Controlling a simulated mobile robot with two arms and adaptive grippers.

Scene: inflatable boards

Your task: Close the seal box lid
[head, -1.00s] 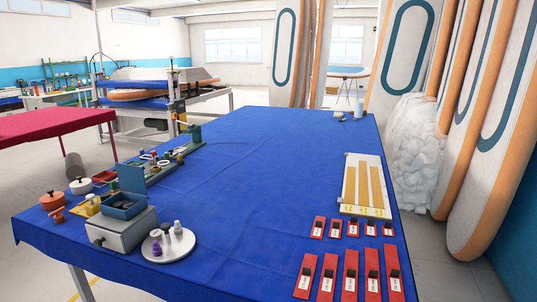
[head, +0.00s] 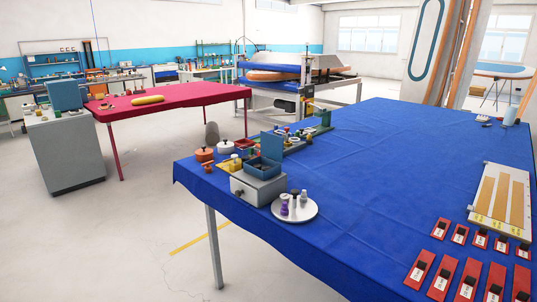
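The seal box is probably the small blue box (head: 264,168) on the left part of the blue-covered table. Its blue lid (head: 272,145) stands upright at the back, so the box is open. Dark contents show inside, too small to make out. A grey metal box with a round knob (head: 258,188) is directly in front of it. Neither of my grippers shows in the head view.
A round tray (head: 310,211) with small bottles stands right of the grey box. Orange and white pots (head: 204,155) are to the left. Red tags (head: 440,278) and a board with strips (head: 502,200) lie at right. The table's middle (head: 380,190) is clear.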

